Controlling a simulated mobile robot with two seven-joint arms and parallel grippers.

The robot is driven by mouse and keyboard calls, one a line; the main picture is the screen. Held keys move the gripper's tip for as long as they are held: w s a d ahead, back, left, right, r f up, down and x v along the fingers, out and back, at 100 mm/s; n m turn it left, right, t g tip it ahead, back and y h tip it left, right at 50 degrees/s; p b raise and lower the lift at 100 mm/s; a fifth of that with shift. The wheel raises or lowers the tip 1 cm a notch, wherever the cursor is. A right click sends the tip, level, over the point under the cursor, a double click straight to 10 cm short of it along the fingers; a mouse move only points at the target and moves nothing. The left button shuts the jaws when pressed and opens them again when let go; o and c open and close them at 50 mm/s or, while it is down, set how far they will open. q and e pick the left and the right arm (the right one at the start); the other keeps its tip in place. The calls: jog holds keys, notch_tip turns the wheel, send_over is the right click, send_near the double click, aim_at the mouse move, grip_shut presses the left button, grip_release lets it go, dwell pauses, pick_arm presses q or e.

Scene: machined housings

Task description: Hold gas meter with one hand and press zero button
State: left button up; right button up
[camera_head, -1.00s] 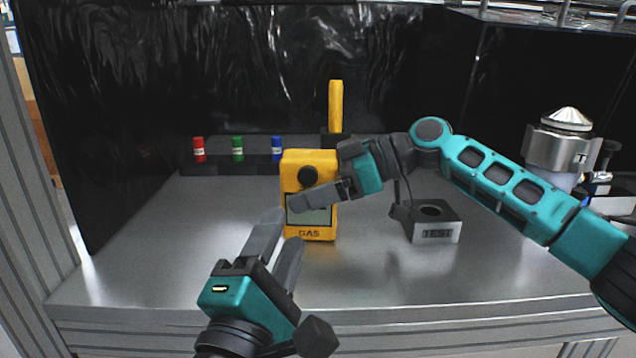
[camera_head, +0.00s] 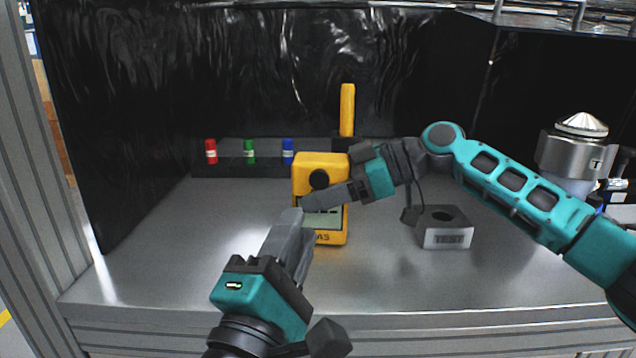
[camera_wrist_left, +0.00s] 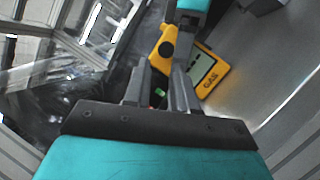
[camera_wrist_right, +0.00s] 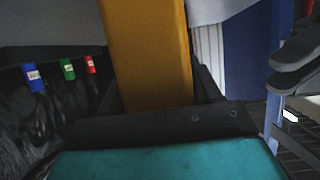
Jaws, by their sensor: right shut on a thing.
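The yellow gas meter (camera_head: 320,161) stands upright on the grey bench, with a black round knob (camera_head: 319,179) and a pale screen (camera_head: 322,221). My right gripper (camera_head: 328,198) is shut on the meter, a finger crossing its front and hiding part of the screen. The meter (camera_wrist_right: 150,60) fills the space between the fingers in the right wrist view. My left gripper (camera_head: 292,222) is low in front of the meter, fingertips near its lower left. Its fingers (camera_wrist_left: 161,68) show an empty gap in the left wrist view. I cannot make out the zero button.
Red (camera_head: 210,151), green (camera_head: 249,151) and blue (camera_head: 288,151) cylinders stand in a dark rack behind. A yellow upright rod (camera_head: 347,110) is behind the meter. A grey TEST block (camera_head: 446,238) sits to the right. The bench left of the meter is clear.

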pick_arm(q)
jog(key=d+r+m+h, duration=0.1)
jog(key=r+m+h, duration=0.1)
jog(key=m+h, duration=0.1)
jog(key=s+d+r+m+h, duration=0.1)
jog(key=r+m+h, duration=0.1)
jog(key=r+h, duration=0.1)
jog(key=s+d+r+m+h, duration=0.1)
jog(key=r+m+h, duration=0.2)
jog(key=shift+d+r+m, duration=0.25)
jog(key=shift+d+m, duration=0.05)
jog(key=shift+d, duration=0.05)
grip_shut()
jog(key=s+d+r+m+g+h, duration=0.2)
jog(key=s+d+m+g, duration=0.2)
jog(key=m+g, duration=0.9)
jog(key=s+d+r+m+g+h, duration=0.15)
jog(key=s+d+m+g, duration=0.25)
jog(key=m+g, duration=0.9)
jog(key=w+a+m+t+y, duration=0.1)
jog(key=w+a+t+y, duration=0.9)
jog(key=a+y, duration=0.4)
jog(key=shift+w+a+r+t, duration=0.2)
jog(key=shift+a+r+t, duration=0.1)
jog(key=shift+r, duration=0.1)
